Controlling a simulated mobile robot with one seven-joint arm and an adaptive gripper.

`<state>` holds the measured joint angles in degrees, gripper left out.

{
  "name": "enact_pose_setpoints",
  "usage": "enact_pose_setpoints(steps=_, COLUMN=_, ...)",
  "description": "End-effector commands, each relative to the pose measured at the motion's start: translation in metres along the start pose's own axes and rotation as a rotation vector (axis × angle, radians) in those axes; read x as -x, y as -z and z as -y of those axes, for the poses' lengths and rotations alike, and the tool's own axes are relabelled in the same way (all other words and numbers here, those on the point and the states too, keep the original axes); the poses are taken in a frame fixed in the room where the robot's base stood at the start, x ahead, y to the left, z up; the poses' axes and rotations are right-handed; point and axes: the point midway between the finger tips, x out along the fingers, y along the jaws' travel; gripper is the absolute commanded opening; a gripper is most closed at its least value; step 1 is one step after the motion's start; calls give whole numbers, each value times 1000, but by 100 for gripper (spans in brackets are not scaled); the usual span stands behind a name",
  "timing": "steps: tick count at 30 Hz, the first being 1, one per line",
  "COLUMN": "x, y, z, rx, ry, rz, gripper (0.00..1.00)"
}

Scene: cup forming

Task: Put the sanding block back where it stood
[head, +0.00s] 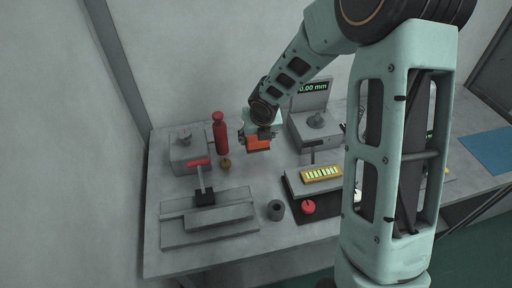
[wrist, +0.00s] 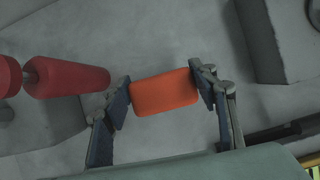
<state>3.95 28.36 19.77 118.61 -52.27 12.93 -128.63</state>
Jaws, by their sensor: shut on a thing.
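The sanding block is an orange-red block (head: 258,143). It shows clearly in the wrist view (wrist: 164,92), where its two short ends sit between the fingers. My gripper (head: 259,136) is shut on the block, with one finger on each side. In the wrist view my gripper (wrist: 163,93) has grey surface below the block. In the head view the block is at the back middle of the bench, right of a red bottle-shaped thing. I cannot tell how far it is above the bench.
The red bottle-shaped thing (head: 220,134) stands close on the left, also in the wrist view (wrist: 70,80). A display device (head: 310,125) stands at right. A grey fixture with a red handle (head: 205,205) and a dark cup (head: 276,210) are nearer. Some bench (head: 245,180) between them is clear.

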Motion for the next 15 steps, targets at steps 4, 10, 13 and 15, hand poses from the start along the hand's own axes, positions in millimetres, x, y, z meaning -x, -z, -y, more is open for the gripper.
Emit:
enact_pose_setpoints(steps=4, x=-16, y=-2, z=-1, rx=1, ry=-1, rz=-1, gripper=15)
enact_pose_setpoints(steps=10, x=-41, y=9, z=-1, rx=1, ry=-1, rz=0, gripper=15)
enact_pose_setpoints(steps=13, x=-42, y=10, z=0, rx=-1, ry=0, rz=1, gripper=15)
enact_pose_setpoints(steps=15, x=-42, y=10, z=0, rx=-1, ry=1, rz=1, gripper=15)
